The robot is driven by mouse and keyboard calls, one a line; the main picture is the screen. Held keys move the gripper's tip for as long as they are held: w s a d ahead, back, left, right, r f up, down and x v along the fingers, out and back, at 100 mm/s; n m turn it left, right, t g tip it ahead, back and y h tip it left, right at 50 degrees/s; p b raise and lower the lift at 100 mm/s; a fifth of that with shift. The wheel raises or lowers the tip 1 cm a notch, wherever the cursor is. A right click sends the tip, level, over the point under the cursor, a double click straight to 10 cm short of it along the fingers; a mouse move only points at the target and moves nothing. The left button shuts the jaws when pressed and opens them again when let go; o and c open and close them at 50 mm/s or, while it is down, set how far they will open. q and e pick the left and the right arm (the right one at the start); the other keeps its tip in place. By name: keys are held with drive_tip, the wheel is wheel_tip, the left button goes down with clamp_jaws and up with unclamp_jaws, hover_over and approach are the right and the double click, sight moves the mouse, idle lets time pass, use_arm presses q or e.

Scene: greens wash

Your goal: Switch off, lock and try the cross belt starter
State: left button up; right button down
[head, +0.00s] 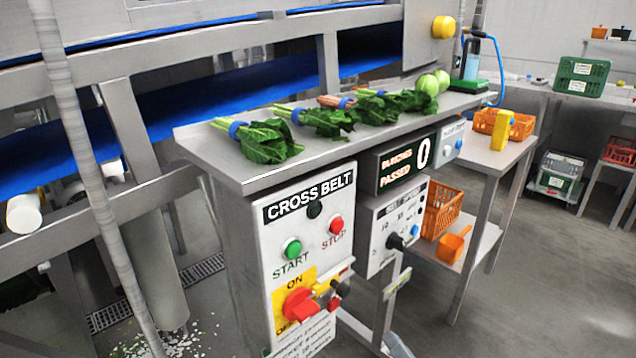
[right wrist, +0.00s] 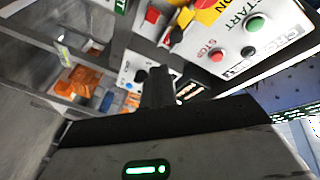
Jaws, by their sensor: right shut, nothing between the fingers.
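The cross belt starter (head: 262,235) is an upright panel under the bench top. It carries a green START button (head: 292,248), a red STOP button (head: 336,225) and a dark round lamp (head: 314,209). Its red rotary handle (head: 299,304) sits on a yellow ON/OFF plate; I cannot tell its exact setting. A small red-and-black item (head: 333,303), possibly a padlock, is right of the handle. My left gripper is out of view.
The grey dial box (head: 368,255) and a counter display (head: 384,180) reading 0 stand right of the starter. Bunched greens (head: 268,143) lie on the bench top above. A side table (head: 510,150) holds orange crates. Open floor (head: 560,270) lies at the right.

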drive_tip(key=s+a+f+n+g+h+p, duration=0.1)
drive_tip(key=s+f+n+g+p, duration=0.3)
drive_tip(key=s+f+n+g, duration=0.2)
drive_tip(key=s+n, duration=0.2)
drive_tip(key=s, duration=0.2)
drive_tip(key=shift+a+f+n+h, duration=0.3)
drive_tip(key=shift+f+n+h, duration=0.05)
drive_tip(key=shift+n+h, duration=0.05)
drive_tip(key=shift+s, duration=0.1)
idle(1.2)
